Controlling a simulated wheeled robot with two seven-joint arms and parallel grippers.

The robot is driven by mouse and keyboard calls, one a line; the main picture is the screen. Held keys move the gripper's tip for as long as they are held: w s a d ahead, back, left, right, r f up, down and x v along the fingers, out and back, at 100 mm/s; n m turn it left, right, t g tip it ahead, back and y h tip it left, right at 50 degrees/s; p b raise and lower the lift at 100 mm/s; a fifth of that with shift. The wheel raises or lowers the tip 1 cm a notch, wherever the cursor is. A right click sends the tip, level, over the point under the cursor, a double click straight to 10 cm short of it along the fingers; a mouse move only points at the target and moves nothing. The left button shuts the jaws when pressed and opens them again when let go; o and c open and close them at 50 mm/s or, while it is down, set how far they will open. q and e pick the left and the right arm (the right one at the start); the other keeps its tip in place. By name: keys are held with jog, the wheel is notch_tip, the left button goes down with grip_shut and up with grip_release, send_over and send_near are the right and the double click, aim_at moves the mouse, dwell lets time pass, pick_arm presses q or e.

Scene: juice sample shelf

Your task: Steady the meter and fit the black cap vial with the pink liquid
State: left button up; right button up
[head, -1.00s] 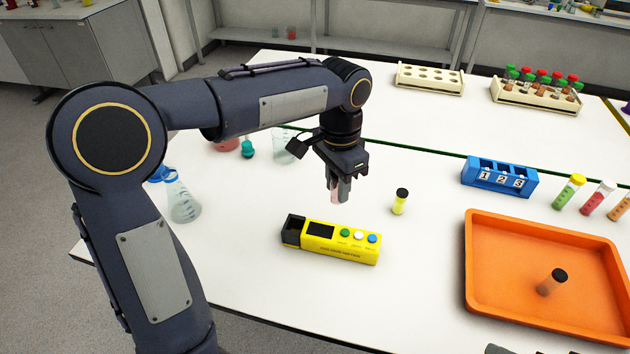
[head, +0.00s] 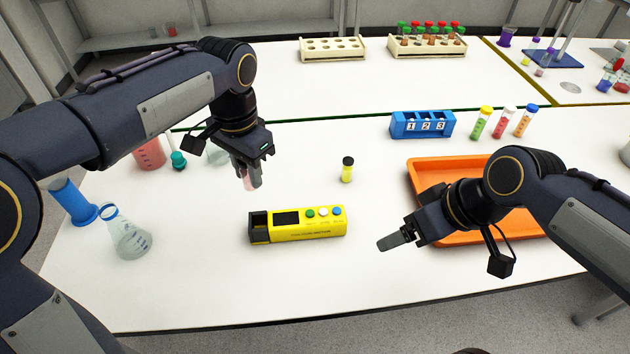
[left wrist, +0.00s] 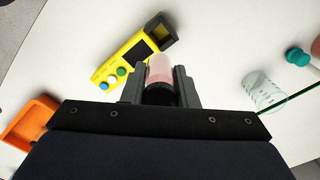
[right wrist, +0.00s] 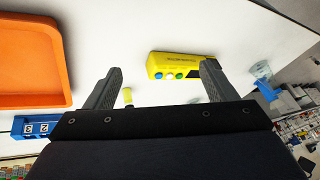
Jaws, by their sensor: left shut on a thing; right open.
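The yellow meter (head: 297,226) lies on the white table, with its black open socket block (head: 259,227) at its left end. My left gripper (head: 249,181) is above and behind the socket end, shut on the black cap vial with pink liquid (left wrist: 160,72). In the left wrist view the vial's black cap is between the fingers, and its pink body points away from the gripper. The vial is clear of the meter. My right gripper (head: 396,242) is open and empty, to the right of the meter and above the table. The meter also shows in the right wrist view (right wrist: 178,64).
A small black-capped vial with yellow liquid (head: 347,170) stands behind the meter. An orange tray (head: 420,172) is at the right, partly hidden by my right arm. A blue numbered rack (head: 422,125) stands behind it. A flask (head: 128,237) stands left. The table in front of the meter is clear.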

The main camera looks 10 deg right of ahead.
jog(key=w+a+n+g+h, duration=0.25)
jog(key=w+a+n, duration=0.35)
jog(key=w+n, duration=0.3)
jog(key=n+h, duration=0.2)
jog(key=n, duration=0.3)
send_near(318, 215)
jog(key=shift+g, duration=0.45)
jog(key=f, duration=1.1)
jog(key=shift+w+d+f, duration=0.15)
jog(key=shift+w+f, duration=0.05)
jog(key=shift+w, duration=0.1)
jog(key=shift+c, duration=0.2)
pick_arm(q)
jog(key=shift+f, duration=0.1)
pick_arm(e)
jog(key=c, duration=1.3)
pick_arm(q)
jog(key=shift+f, duration=5.2)
pick_arm(e)
jog(key=shift+o, duration=0.2)
